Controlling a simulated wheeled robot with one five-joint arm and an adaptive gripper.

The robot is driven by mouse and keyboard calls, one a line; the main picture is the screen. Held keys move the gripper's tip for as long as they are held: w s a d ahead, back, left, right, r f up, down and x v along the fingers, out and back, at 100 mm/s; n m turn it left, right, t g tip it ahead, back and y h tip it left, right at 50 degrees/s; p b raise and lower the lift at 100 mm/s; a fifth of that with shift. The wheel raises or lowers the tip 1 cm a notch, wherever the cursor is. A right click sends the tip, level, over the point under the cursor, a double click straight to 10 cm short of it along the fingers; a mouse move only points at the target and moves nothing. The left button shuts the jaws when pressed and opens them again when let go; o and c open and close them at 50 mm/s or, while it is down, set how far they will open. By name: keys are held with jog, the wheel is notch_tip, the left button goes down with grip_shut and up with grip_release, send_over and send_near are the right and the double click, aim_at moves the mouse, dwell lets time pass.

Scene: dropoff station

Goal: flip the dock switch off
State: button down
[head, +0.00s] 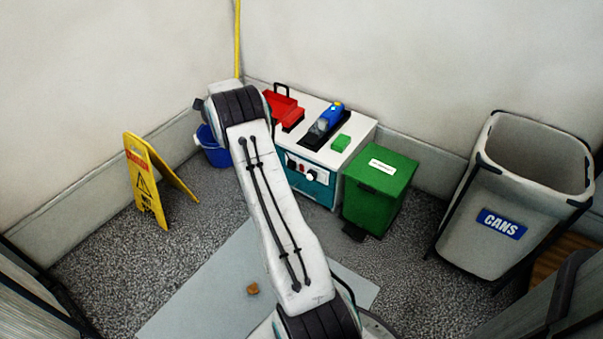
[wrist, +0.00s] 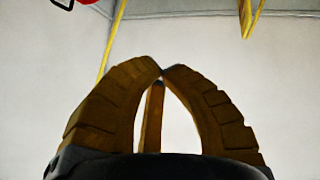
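The dock (head: 357,127) is a cabinet with a white top and a teal front, standing against the back wall in the head view. Its front has a small panel (head: 303,168) with a red mark and white knob-like parts. Which part is the switch, and how it is set, is too small to tell; my arm covers the front's left part. In the wrist view, my gripper (wrist: 162,72) has its brown fingertips together with nothing visible between the tips. My gripper is hidden in the head view, and no switch shows in the wrist view.
A red toolbox (head: 285,109), a blue-and-grey tool (head: 326,122) and a green block (head: 341,143) are on the dock. A green bin (head: 379,190) stands to its right, then a grey CANS bin (head: 535,175). A blue bucket (head: 214,152) and yellow sign (head: 150,178) stand left.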

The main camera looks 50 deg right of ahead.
jog(key=d+f+t+h+b, duration=0.1)
jog(key=d+f+b, duration=0.4)
jog(key=f, duration=0.5)
jog(key=d+f+h+b, duration=0.1)
jog(key=d+f+b, duration=0.1)
jog(key=d+f, duration=0.65)
jog(key=s+d+f+h+b, duration=0.1)
jog(key=s+f+b, duration=0.1)
jog(key=f, duration=0.6)
jog(key=s+d+f+h+b, duration=0.1)
jog(key=s+d+f+b, duration=0.1)
jog(key=f, duration=0.5)
jog(key=s+d+f+t+h+b, duration=0.1)
jog(key=s+f+b, duration=0.3)
jog(key=f, duration=0.4)
jog(key=shift+s+d+f+h, duration=0.35)
jog(key=shift+s+d+h, duration=0.05)
jog(key=shift+s, duration=0.5)
jog(key=shift+d, duration=0.1)
